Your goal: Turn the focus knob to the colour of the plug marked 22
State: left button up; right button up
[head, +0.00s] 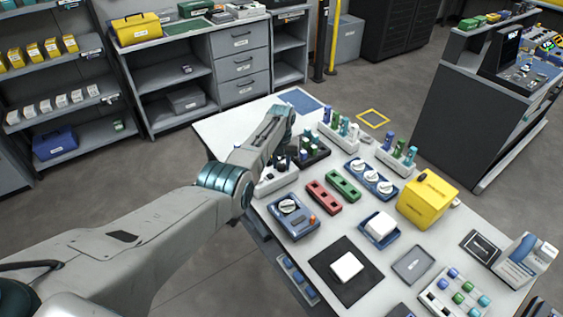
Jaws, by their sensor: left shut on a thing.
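My left gripper (283,157) reaches down at the dark rack (318,155) of small plugs on the white table. It is shut on what seems to be a plug, mostly hidden by the wrist. A blue box (293,221) with one white knob (288,206) and an orange button stands in front. A blue panel (371,178) with three white knobs lies further right. I cannot tell which knob is the focus knob. White racks hold blue, green and teal plugs (388,140). No number 22 is legible. My right gripper is out of view.
A red block (324,197) and a green block (343,185) lie mid-table. A yellow box (427,200) stands at the right. A white piece lies on a black mat (328,262) in front.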

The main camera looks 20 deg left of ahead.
aim_at(281, 165)
pick_arm(q)
jog(key=shift+w+r+n, duration=0.1)
jog(key=shift+r+n, duration=0.05)
jog(key=shift+n, duration=0.95)
jog(key=o, duration=0.7)
jog(key=shift+r, duration=0.3)
notch_tip(281, 165, up, 10)
jog(key=shift+b, duration=0.35)
